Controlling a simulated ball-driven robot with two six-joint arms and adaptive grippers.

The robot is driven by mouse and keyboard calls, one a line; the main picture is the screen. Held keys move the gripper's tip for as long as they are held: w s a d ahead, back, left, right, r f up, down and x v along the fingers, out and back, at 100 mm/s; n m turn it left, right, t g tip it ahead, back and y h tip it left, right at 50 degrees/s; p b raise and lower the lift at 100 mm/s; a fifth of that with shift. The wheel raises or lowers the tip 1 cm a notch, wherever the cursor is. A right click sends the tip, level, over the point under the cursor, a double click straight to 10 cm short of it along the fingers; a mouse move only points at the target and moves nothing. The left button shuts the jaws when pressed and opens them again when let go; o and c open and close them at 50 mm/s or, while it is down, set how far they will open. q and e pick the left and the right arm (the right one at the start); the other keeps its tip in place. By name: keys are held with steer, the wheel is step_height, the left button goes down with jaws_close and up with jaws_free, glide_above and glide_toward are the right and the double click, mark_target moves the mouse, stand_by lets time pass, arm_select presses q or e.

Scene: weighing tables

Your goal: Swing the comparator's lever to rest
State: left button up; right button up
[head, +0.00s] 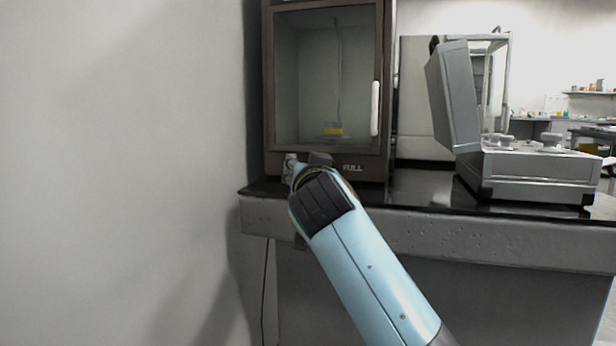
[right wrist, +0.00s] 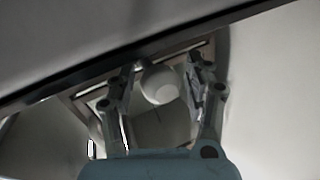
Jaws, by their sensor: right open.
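The comparator (head: 270,90) is a tall dark-framed cabinet with a glass door at the back of the bench, marked FULL at its lower front. My right arm reaches up from the lower right to its bottom left front. In the right wrist view my right gripper (right wrist: 160,76) is open, with a finger on each side of a pale round knob (right wrist: 162,86), which looks like the lever's end. I cannot tell whether the fingers touch it. In the head view my wrist hides the lever, and only part of the right gripper (head: 291,167) shows. My left gripper is not in view.
A white door handle (head: 375,108) is on the comparator's right side. A small yellow-banded object (head: 333,129) sits inside. A grey instrument with a raised lid (head: 540,175) stands on the dark bench (head: 430,228) at the right. A bare wall (head: 120,150) is close at the left.

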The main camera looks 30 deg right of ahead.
step_height(320, 180, up, 9)
stand_by(0.3)
stand_by(0.4)
